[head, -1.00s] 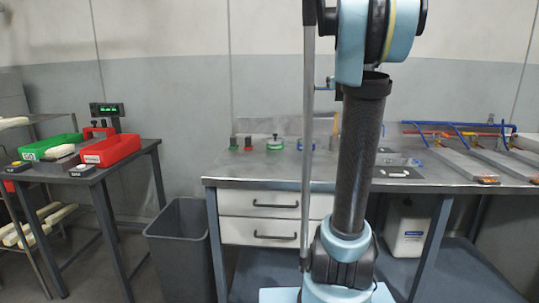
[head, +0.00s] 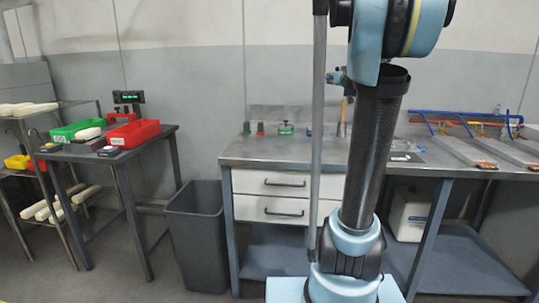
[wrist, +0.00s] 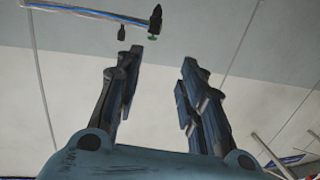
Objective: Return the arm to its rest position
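My arm stands upright in the head view, with its dark tube and light blue joints in front of the bench. My gripper (wrist: 158,88) shows in the wrist view. Its two dark fingers are well apart, with nothing between them. Behind the fingers is the pale and grey wall (wrist: 210,30). The gripper itself is not visible in the head view.
A steel bench (head: 290,152) with drawers lies behind my arm. A grey bin (head: 197,232) stands left of it. A table (head: 80,153) at left holds a green bin (head: 66,133) and a red bin (head: 135,135). A shelf rack (head: 15,172) stands at far left.

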